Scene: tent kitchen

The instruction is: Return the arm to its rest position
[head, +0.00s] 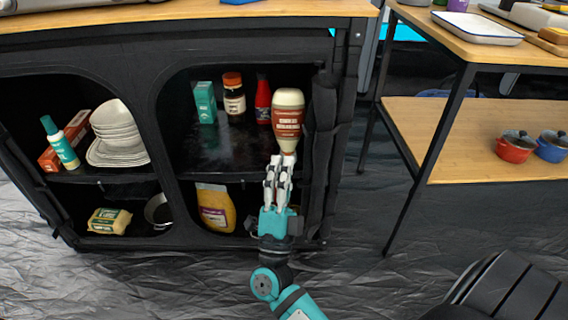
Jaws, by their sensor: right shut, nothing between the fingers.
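My right gripper (279,163) is shut and empty. Its fingers point up toward the right compartment of the black cabinet (160,75), near the front of the upper shelf. A bottle with a cream cap and brown label (289,118) stands just beyond the fingertips. I cannot tell whether the fingertips touch it. My right arm (290,294) reaches in from the bottom of the picture. My left gripper is not in view.
On the upper shelf stand a red bottle (263,100), a brown jar (233,95) and a teal box (205,102). A yellow package (215,208) is below. A wooden side table (450,120) with two small pots is at right. The floor between is clear.

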